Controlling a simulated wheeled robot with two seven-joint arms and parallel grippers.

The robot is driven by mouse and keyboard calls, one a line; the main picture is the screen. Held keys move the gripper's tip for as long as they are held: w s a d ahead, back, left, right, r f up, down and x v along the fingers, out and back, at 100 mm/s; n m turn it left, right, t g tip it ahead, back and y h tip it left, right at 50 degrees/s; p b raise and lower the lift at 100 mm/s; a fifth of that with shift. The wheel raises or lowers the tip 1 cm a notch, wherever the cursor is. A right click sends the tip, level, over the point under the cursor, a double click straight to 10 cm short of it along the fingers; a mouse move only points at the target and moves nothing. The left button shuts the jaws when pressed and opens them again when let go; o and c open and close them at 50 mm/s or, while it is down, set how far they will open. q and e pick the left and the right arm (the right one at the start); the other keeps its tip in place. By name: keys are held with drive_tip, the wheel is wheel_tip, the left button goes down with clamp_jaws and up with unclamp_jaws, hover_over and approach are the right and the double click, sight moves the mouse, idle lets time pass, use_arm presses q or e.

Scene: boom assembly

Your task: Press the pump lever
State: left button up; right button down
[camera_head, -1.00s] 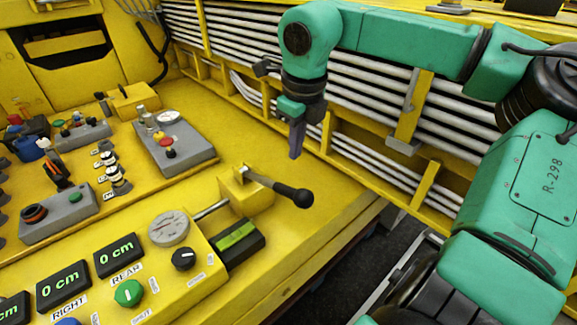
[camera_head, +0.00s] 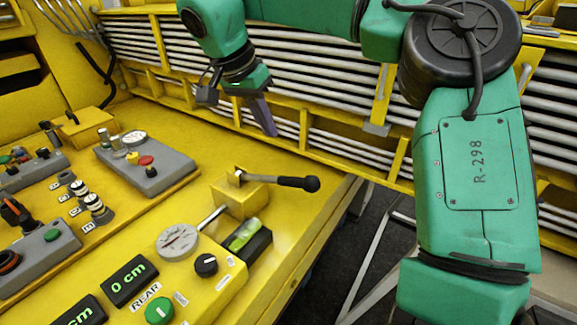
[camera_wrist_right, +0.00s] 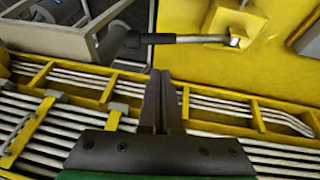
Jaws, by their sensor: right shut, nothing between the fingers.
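The pump lever (camera_head: 278,181) is a metal rod with a black grip and round black knob. It sticks out to the right from a yellow block (camera_head: 240,198) on the yellow deck. In the right wrist view the lever (camera_wrist_right: 190,39) lies across the top, with its knob at the left. My right gripper (camera_head: 266,118) hangs above the deck, behind the lever and apart from it. Its fingers (camera_wrist_right: 162,100) are shut with nothing between them. My left gripper is not in view.
A yellow panel with a gauge (camera_head: 177,240), a black knob (camera_head: 206,265) and a green level (camera_head: 244,236) stands in front of the lever. A grey control box (camera_head: 146,164) is at the left. White pipes in a yellow frame (camera_head: 300,75) run behind my right gripper.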

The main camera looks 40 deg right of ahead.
drive_tip(key=p, duration=0.1)
approach(292, 178)
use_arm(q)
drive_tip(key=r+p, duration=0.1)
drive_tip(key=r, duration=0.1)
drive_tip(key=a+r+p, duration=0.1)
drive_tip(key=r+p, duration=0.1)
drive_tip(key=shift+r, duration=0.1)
use_arm(e)
drive_tip(key=x, duration=0.6)
drive_tip(key=shift+d+f, duration=0.2)
drive_tip(key=shift+f, duration=0.05)
